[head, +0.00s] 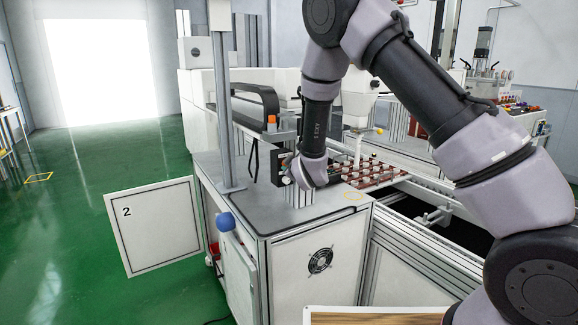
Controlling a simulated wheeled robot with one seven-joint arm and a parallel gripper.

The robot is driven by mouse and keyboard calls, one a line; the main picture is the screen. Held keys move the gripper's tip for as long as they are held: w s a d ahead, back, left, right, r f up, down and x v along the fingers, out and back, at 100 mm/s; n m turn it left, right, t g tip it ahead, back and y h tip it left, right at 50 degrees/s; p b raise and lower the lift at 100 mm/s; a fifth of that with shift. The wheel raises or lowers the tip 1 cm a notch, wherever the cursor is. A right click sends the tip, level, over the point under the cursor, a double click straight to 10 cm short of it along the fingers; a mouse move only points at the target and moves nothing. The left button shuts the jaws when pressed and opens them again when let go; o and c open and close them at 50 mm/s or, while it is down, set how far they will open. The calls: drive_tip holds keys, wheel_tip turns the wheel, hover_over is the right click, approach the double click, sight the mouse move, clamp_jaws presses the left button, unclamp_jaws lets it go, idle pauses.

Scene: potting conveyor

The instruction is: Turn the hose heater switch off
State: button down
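A small dark box (279,164) with pale details on its face stands on the near machine top, beside an upright metal post. It may carry the hose heater switch, but its labels and any switch position are too small to read. My arm comes in from the right and reaches down to this spot. My gripper (291,172) is at the end of the arm, close to the box and mostly hidden by my wrist. I cannot tell whether it touches the box or whether its fingers are open.
A tray with rows of small reddish-brown items (374,174) lies right of my wrist, under a white dispensing head (359,96). A panel door marked 2 (155,226) swings out at the left. A grey column (223,100) rises from the cabinet.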

drive_tip(key=shift+f, duration=0.1)
idle(0.3)
drive_tip(key=c, duration=0.6)
unclamp_jaws()
drive_tip(key=v, duration=1.1)
drive_tip(key=shift+a, duration=0.1)
